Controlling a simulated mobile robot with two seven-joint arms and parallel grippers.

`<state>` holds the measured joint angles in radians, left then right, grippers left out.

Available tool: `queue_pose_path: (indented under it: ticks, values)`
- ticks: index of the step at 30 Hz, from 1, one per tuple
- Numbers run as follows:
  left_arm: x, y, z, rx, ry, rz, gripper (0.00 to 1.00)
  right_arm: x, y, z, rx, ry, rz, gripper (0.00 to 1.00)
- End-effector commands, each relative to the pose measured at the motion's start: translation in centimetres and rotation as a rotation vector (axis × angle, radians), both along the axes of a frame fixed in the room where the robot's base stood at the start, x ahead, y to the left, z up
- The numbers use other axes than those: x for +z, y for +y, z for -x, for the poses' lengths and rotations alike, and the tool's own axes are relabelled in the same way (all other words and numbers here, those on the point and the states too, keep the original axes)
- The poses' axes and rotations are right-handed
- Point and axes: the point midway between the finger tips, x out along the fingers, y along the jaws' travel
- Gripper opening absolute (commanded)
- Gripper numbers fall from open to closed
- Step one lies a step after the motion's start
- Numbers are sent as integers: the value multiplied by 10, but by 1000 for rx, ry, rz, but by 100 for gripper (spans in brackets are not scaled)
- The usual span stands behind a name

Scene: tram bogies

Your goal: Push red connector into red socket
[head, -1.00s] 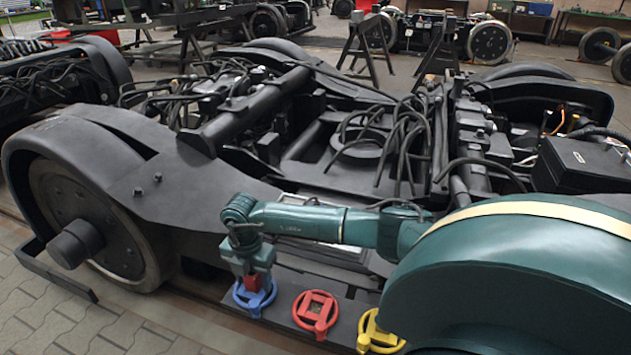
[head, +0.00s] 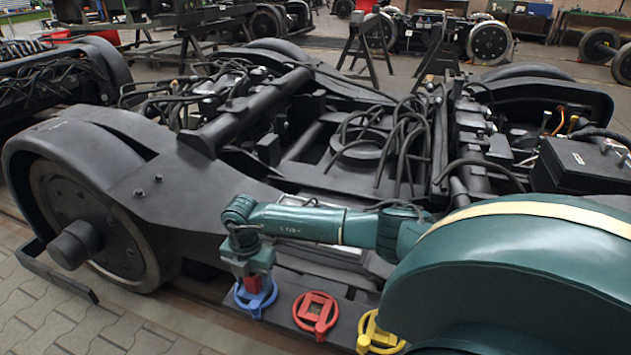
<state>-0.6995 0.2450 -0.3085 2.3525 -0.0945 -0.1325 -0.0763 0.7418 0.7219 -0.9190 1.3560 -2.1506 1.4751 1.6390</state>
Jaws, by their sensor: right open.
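The red socket (head: 315,313) is a red ring with a square middle. It lies on the dark plate in front of the bogie, between the blue and yellow ones. A small red block, seemingly the red connector (head: 252,284), shows under my right gripper (head: 251,275). It is at the blue ring (head: 255,297), left of the red socket; whether it sits in the ring or just above it I cannot tell. My right gripper is open and points down over this block. Its fingertips are hard to make out. My left gripper is not in view.
A yellow ring (head: 378,333) stands right of the red socket, partly hidden by my large green arm part. The black bogie frame (head: 180,190) with cables rises close behind the plate. Paving (head: 60,315) at the front left is clear.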

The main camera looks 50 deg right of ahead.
Motion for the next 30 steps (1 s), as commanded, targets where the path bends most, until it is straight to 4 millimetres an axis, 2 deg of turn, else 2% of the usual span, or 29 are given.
queue_pose_path:
  ticks: [16, 30]
  values:
    - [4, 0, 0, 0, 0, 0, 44, 0, 0, 0, 1, 0, 0, 52]
    - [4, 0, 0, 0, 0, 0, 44, 0, 0, 0, 0, 0, 0, 13]
